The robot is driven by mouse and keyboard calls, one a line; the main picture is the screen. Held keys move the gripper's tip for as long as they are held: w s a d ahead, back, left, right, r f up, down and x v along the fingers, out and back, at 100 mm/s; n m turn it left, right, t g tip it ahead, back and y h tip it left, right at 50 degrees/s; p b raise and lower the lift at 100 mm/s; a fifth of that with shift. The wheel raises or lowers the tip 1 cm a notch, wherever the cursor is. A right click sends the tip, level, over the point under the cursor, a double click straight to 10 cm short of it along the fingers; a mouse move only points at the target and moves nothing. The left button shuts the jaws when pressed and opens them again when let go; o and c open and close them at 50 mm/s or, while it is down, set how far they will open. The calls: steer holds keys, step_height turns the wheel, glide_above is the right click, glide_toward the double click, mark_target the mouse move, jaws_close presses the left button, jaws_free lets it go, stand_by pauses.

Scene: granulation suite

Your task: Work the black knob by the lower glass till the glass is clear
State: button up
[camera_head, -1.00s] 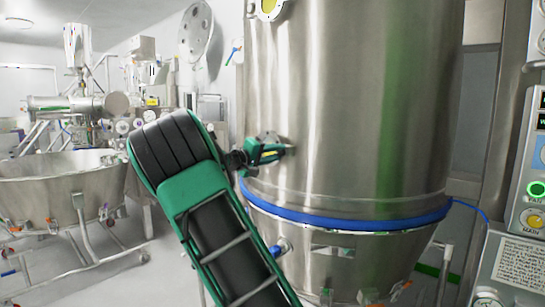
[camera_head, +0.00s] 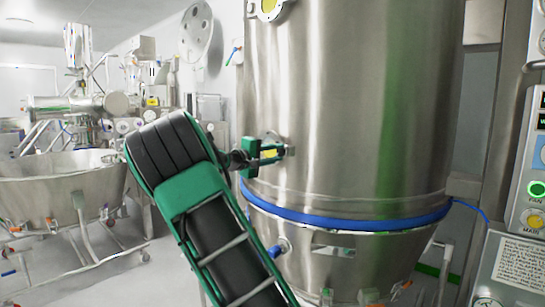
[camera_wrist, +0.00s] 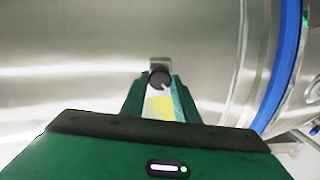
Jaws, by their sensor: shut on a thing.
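The black knob (camera_wrist: 160,78) sits on a small metal mount on the steel vessel wall in the wrist view. My gripper (camera_wrist: 161,83) is shut on it, one green finger on each side. The lower glass (camera_wrist: 158,107) shows between the fingers, partly yellow and partly pale; the fingers and gripper body hide its edges. In the head view my gripper (camera_head: 284,151) reaches the vessel wall from the left, its two fingers one above the other. A little yellow of the glass shows between them, and the knob cannot be made out there.
The large steel vessel (camera_head: 345,95) fills the middle, with a blue band (camera_head: 345,222) below my gripper. Another round glass with yellow in it (camera_head: 269,9) is higher up. A control panel (camera_head: 533,200) stands at the right, and a steel bowl (camera_head: 60,185) at the left.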

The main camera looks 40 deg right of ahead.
steer(key=shift+w+a+f, duration=0.1)
steer(key=shift+w+a, duration=0.1)
steer(key=shift+w, duration=0.15)
steer(key=o, duration=1)
steer(key=shift+c, duration=0.2)
steer(key=shift+o, duration=0.6)
steer(key=shift+s+d, duration=0.1)
steer(key=a, duration=1)
steer(key=shift+a, duration=0.4)
steer(key=shift+f, duration=0.1)
